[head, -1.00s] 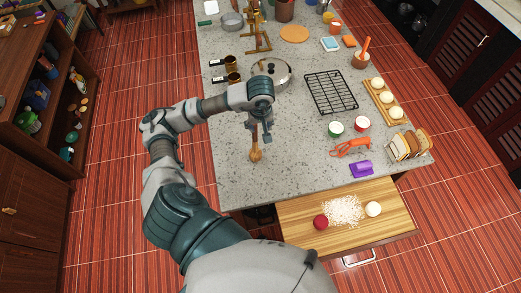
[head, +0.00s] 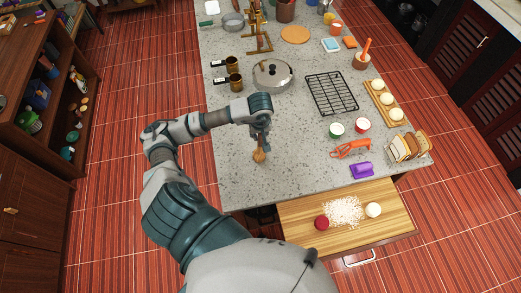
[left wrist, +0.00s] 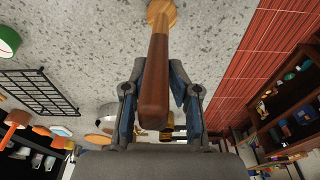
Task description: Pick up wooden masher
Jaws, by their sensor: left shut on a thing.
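The wooden masher (head: 259,156) is over the stone counter in the head view, its light round head pointing down below my left gripper. In the left wrist view, its dark brown handle (left wrist: 155,80) runs between the fingers. My left gripper (head: 260,136) is shut on the handle; its fingers show on both sides of it in the left wrist view (left wrist: 154,100). I cannot tell whether the masher's head touches the counter. My right gripper is not in view.
A lidded steel pot (head: 272,75) stands behind the gripper. A black wire rack (head: 331,93) lies to the right. Green and red cans, an orange peeler (head: 351,149) and a purple item (head: 362,170) are further right. A wooden board (head: 290,215) is at the front edge.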

